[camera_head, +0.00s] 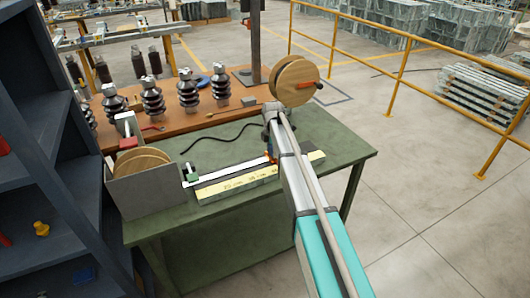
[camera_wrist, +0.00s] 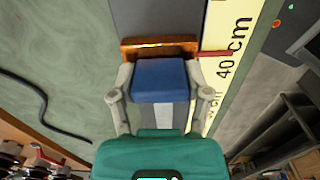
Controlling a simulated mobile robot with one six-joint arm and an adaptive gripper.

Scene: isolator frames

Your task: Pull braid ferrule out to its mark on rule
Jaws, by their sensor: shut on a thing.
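My gripper (camera_wrist: 160,92) is shut, its grey fingers on either side of a blue block (camera_wrist: 160,78) at the orange-brown braid ferrule (camera_wrist: 150,47). The grey flat braid (camera_wrist: 155,16) runs from the ferrule to the top of the wrist view. In the head view the braid shows as a pale strip (camera_head: 230,171) on the green bench. The yellow rule (camera_wrist: 228,80) lies beside it, with a red mark (camera_wrist: 216,54) near "40 cm", about level with the ferrule. In the head view my arm hides most of the gripper and ferrule, and the rule (camera_head: 235,185) runs in front of the braid.
A grey box with a wooden reel (camera_head: 140,160) stands at the bench's left end, with a green clamp (camera_head: 191,173) beside it. A black cable (camera_head: 225,137) lies behind the braid. A dark shelf (camera_head: 60,150) is at left.

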